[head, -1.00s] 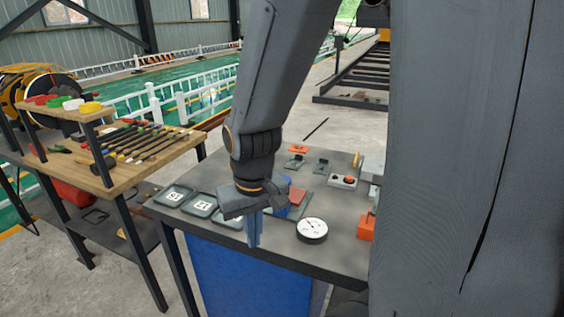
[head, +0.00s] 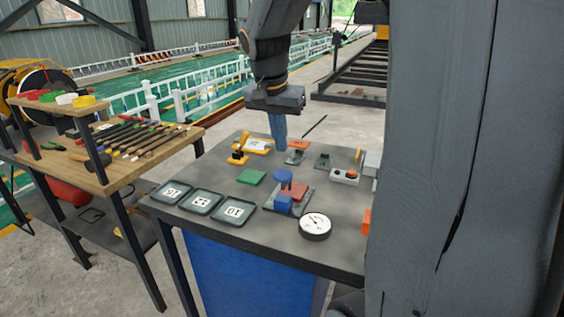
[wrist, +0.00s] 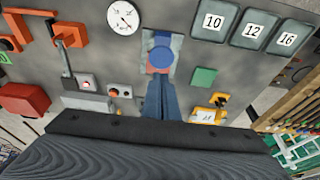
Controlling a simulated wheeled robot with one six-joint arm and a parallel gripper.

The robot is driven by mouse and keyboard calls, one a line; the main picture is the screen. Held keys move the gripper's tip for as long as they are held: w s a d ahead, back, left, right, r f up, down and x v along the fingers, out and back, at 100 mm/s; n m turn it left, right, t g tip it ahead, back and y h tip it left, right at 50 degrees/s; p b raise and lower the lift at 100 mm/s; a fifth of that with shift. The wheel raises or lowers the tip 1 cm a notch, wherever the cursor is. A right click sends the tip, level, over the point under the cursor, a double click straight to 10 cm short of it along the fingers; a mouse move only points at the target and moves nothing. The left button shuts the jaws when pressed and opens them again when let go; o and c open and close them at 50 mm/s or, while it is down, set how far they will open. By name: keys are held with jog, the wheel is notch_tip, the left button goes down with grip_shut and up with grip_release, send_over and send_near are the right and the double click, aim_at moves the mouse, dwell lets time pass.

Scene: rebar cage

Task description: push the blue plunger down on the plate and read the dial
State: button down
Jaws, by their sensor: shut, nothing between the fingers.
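The blue plunger (head: 283,176) has a round blue cap and stands above a grey plate (head: 302,209) with a blue block (head: 283,204) and a red part. The cap also shows in the wrist view (wrist: 162,55). The round white dial (head: 315,224) lies just right of the plate; it also shows in the wrist view (wrist: 123,17). Its needle shows, but its figures are too small to read. My gripper (head: 281,148) is shut and empty, pointing down. In the head view its tips appear just above the cap, apart from it.
Three numbered trays (head: 201,203) lie left of the plate; the wrist view reads 10, 12 and 16. A green plate (head: 251,177), a yellow device (head: 239,149), a button box (head: 344,177) and orange parts surround it. A tool bench (head: 135,160) stands left.

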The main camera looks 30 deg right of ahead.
aim_at(283, 177)
jog(key=x, duration=0.2)
jog(key=p+x, duration=0.1)
jog(key=x, duration=0.2)
jog(key=a+x, duration=0.1)
jog(key=x, duration=0.1)
jog(key=shift+s+f+p, duration=0.3)
jog(key=shift+f, duration=0.05)
notch_tip(283, 177, down, 3)
jog(key=shift+r+b, duration=0.1)
jog(key=shift+b, duration=1.05)
jog(key=shift+s+f, duration=0.3)
jog(key=shift+s, duration=0.05)
jog(key=r+p, duration=0.1)
jog(key=r, duration=0.2)
jog(key=r+p, duration=0.2)
jog(key=r, duration=0.1)
jog(key=shift+w, duration=0.25)
jog(key=b+v, duration=0.2)
jog(key=v, duration=0.7)
